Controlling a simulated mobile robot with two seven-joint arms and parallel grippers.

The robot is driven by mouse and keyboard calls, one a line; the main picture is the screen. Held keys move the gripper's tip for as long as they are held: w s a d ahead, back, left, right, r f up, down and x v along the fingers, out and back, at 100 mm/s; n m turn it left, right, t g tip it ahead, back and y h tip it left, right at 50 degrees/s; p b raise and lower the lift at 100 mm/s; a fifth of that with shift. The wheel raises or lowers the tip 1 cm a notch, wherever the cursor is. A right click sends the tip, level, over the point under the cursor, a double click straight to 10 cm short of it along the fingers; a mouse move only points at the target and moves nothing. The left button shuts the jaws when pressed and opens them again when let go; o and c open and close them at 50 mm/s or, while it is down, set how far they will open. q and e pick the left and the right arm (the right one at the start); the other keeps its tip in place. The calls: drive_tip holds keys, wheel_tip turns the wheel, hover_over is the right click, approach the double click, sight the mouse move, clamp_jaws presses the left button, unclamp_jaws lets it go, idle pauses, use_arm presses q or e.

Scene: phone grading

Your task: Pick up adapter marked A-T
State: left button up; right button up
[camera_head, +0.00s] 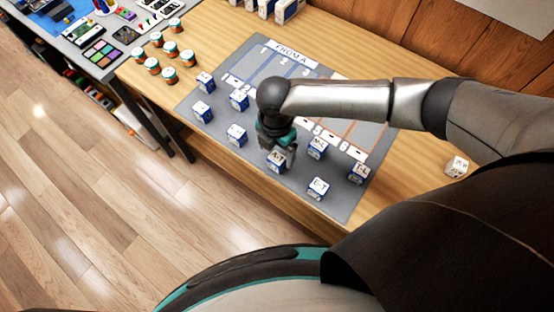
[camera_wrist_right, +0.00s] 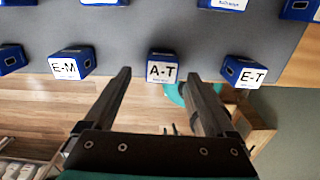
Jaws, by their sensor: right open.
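The adapter marked A-T (camera_wrist_right: 162,69) is a small blue box with a white label, upright on the grey mat. It shows ahead of and between my open right fingers in the right wrist view. In the head view the A-T adapter (camera_head: 277,161) sits just below my right gripper (camera_head: 276,148), which partly covers it. My right gripper (camera_wrist_right: 160,95) is open with nothing between its fingers. I cannot tell from these views whether the fingers reach down beside the box. My left gripper is not in view.
The E-M adapter (camera_wrist_right: 70,64) stands left of A-T and the E-T adapter (camera_wrist_right: 246,70) right of it in the wrist view, with gaps between. More similar boxes stand on the grey mat (camera_head: 215,131). Several orange-and-green jars (camera_head: 170,48) stand at the upper left.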

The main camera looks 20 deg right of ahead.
sight(277, 157)
wheel_tip(277, 157, down, 5)
drive_tip(key=shift+s+f+b, duration=0.1)
drive_tip(key=shift+s+b, duration=0.05)
drive_tip(key=shift+b, duration=0.35)
drive_tip(key=shift+d, duration=0.1)
drive_tip(key=shift+c, duration=0.2)
drive_tip(key=c, duration=1.4)
